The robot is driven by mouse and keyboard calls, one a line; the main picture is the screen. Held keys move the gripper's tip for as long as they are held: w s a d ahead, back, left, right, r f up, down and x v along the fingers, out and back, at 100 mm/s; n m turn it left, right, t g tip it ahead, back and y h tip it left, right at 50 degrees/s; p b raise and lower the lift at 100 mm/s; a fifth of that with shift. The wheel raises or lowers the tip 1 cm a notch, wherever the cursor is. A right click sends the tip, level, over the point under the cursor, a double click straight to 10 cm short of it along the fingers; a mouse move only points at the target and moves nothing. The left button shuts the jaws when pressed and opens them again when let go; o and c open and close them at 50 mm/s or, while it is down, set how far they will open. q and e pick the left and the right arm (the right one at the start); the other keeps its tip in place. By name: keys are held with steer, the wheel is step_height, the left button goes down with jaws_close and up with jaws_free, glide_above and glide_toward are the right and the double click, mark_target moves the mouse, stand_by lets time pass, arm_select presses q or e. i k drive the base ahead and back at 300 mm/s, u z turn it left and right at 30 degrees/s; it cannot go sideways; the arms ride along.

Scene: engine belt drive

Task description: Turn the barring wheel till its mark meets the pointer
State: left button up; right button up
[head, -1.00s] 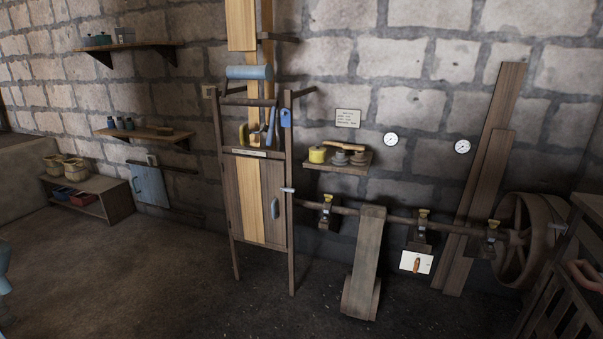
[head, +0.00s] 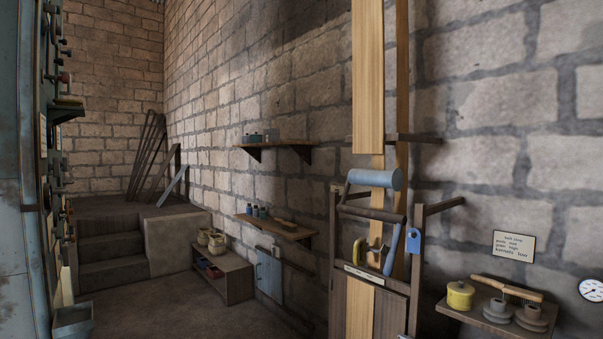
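I cannot make out the barring wheel, its mark or the pointer in the head view. A wooden belt frame (head: 337,270) stands against the stone wall, with a pale belt (head: 367,75) running up from it. A blue-grey roller (head: 374,179) sits across its top, and a blue lever (head: 393,250) and a blue tag (head: 413,241) show below it. Neither of my grippers is in view.
A shelf (head: 446,307) at lower right holds a yellow pot (head: 460,295) and grey weights. A gauge (head: 592,290) is at the right edge. Stone steps (head: 112,255) lead to a platform at the far left. Blue machinery (head: 22,230) lines the left edge. The floor (head: 150,310) between is clear.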

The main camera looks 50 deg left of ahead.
mark_target(53, 30)
steer(key=u, duration=1.7)
steer(key=i, duration=3.05)
steer(key=u, duration=3.65)
